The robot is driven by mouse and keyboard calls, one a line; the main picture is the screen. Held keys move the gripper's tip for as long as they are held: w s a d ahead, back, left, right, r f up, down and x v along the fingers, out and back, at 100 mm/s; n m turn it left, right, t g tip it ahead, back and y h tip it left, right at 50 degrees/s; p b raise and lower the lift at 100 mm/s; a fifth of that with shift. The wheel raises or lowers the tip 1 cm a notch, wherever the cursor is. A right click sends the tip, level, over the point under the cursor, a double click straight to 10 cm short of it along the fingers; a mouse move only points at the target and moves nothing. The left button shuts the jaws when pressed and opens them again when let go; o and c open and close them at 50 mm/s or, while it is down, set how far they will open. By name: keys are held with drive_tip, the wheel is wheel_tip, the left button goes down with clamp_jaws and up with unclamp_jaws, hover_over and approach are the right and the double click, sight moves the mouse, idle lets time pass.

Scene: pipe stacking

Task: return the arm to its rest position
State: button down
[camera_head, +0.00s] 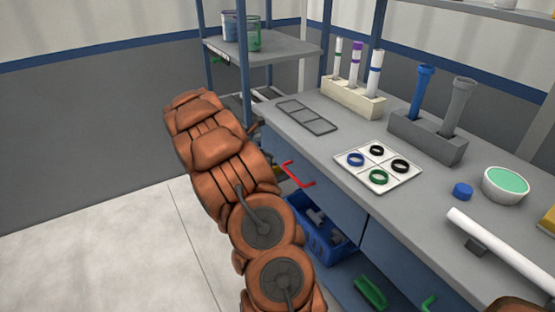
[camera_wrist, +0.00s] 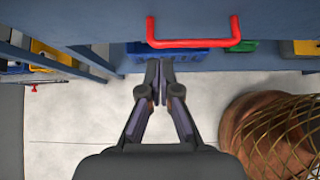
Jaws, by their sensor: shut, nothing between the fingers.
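My arm extends up the middle of the head view, in front of the workbench. My gripper shows in the wrist view (camera_wrist: 160,72), its two fingers together and nothing between them. It points toward the floor beside the bench front. A red drawer handle (camera_wrist: 193,42) lies just beyond the fingertips in the wrist view, apart from them as far as I can tell. The same red handle (camera_head: 297,176) shows to the right of my arm in the head view. The gripper's fingers are hidden behind my arm in the head view.
The workbench (camera_head: 310,150) carries a ring tray (camera_head: 378,181), a white tube rack (camera_head: 352,100), a grey holder (camera_head: 427,139) with pipes, and a bowl (camera_head: 505,185). A blue bin (camera_head: 322,243) sits below. A shelf (camera_head: 265,49) stands behind. Floor (camera_head: 100,255) to the left is clear.

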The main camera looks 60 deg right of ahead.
drive_tip(key=v, duration=0.3)
